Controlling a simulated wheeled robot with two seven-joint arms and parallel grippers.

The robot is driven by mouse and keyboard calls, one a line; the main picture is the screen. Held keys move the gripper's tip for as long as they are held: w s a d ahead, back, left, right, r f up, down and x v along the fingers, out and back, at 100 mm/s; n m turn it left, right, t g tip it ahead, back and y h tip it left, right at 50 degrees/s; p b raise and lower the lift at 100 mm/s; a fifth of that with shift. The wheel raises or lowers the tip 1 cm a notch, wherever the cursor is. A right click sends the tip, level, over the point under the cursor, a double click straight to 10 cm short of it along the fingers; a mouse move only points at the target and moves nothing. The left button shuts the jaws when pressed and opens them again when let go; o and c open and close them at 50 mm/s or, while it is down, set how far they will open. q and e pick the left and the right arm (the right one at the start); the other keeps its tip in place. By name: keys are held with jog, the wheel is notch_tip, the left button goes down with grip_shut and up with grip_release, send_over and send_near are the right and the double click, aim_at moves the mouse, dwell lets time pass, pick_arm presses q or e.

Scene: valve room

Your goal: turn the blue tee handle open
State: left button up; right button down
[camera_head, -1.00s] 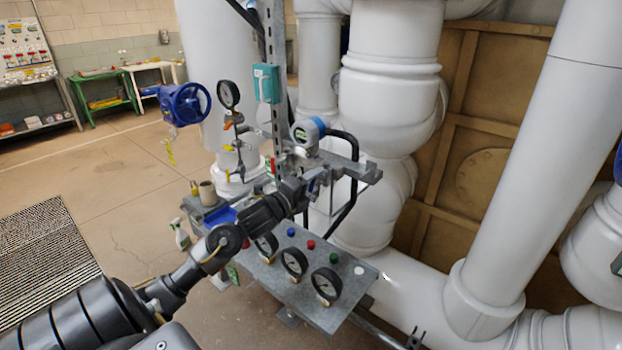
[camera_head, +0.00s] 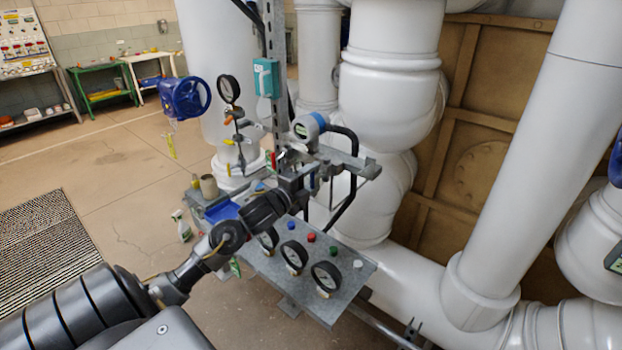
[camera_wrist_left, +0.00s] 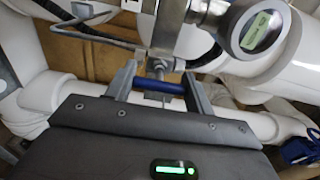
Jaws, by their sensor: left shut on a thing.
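The blue tee handle (camera_wrist_left: 160,86) shows in the left wrist view as a short bar lying across between the two fingers, on a metal stem below a bracket. My left gripper (camera_wrist_left: 160,88) is shut on it, with one finger at each end of the bar. In the head view my left gripper (camera_head: 308,177) is at the valve piping above the gauge panel, and the handle there is mostly hidden by the gripper. My right gripper is not clearly in view.
A grey panel (camera_head: 335,310) with several gauges and coloured buttons lies below the gripper. A blue-topped transmitter (camera_head: 310,127) and a pressure gauge (camera_head: 228,89) stand close by. A blue handwheel (camera_head: 186,99) is at left. Large white pipes (camera_head: 390,110) stand behind.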

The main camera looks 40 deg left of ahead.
pick_arm(q)
jog(key=o, duration=1)
jog(key=shift+s+b, duration=1.4)
jog(key=shift+s, duration=4.05)
